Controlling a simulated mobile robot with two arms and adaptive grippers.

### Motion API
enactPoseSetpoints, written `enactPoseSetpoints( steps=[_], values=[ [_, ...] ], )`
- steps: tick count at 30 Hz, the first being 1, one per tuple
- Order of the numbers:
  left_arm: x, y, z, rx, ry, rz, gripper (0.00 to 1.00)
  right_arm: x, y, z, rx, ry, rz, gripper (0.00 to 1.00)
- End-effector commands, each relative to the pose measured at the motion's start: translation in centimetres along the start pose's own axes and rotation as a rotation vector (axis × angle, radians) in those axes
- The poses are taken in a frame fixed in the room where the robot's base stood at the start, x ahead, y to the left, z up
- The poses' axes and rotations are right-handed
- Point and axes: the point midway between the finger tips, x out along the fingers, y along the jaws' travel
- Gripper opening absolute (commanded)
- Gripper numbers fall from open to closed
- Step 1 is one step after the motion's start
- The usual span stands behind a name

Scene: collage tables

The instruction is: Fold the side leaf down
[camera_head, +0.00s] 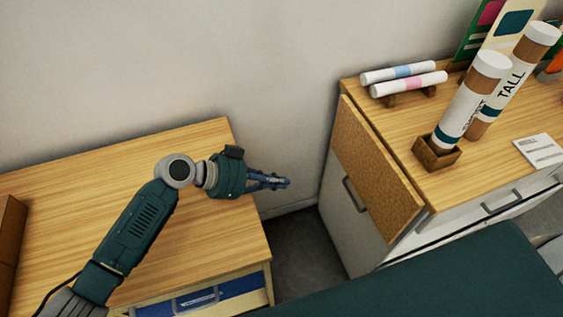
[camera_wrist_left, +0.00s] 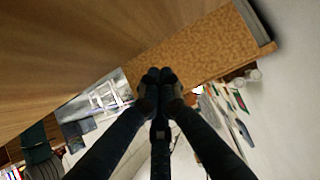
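The side leaf (camera_head: 375,165) is a cork-brown panel hinged along the left edge of the right-hand wooden table. In the head view it hangs down steeply against the cabinet's side, its lower edge seeming slightly off it. A cork-brown panel (camera_wrist_left: 200,45), seemingly the same leaf, shows past the fingertips in the left wrist view. My left gripper (camera_head: 287,183) is over the gap between the tables, left of the leaf and apart from it in the head view. Its fingertips (camera_wrist_left: 158,76) are together, with nothing seen between them. My right gripper is not in view.
A left wooden table (camera_head: 90,180) lies under my left arm. The right table (camera_head: 478,165) bears two tubes (camera_head: 470,98) (camera_head: 515,78), white rolls (camera_head: 408,84) on a rack and a card (camera_head: 540,150). A dark handle (camera_head: 353,194) is beside the leaf. Floor shows in the gap.

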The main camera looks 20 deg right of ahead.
Motion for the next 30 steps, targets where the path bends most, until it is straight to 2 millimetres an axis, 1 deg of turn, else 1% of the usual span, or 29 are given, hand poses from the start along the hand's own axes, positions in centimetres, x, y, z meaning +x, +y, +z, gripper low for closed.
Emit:
enactPoseSetpoints(
  steps=[4, 8, 15, 18, 21, 25, 30],
  values=[
    [-0.3, -0.1, 0.0, 0.000, 0.000, -0.001, 0.00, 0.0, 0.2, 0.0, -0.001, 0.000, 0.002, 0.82],
    [-1.8, -0.1, 0.1, 0.001, 0.000, -0.003, 0.00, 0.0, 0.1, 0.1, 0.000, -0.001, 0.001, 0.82],
    [-7.0, -0.1, 0.1, 0.001, -0.002, -0.004, 0.00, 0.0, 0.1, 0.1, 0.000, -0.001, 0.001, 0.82],
    [-8.9, -0.1, 0.1, 0.002, -0.002, -0.003, 0.00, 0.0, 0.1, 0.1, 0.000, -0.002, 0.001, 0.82],
    [-10.4, 0.0, 0.1, 0.001, -0.002, -0.001, 0.00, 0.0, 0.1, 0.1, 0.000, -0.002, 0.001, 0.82],
    [-11.6, 0.0, 0.0, 0.000, 0.000, -0.001, 0.00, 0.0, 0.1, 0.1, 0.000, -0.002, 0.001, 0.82],
    [-12.1, 0.0, 0.0, 0.001, 0.000, 0.000, 0.00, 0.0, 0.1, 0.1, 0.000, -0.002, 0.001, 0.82]
  ],
)
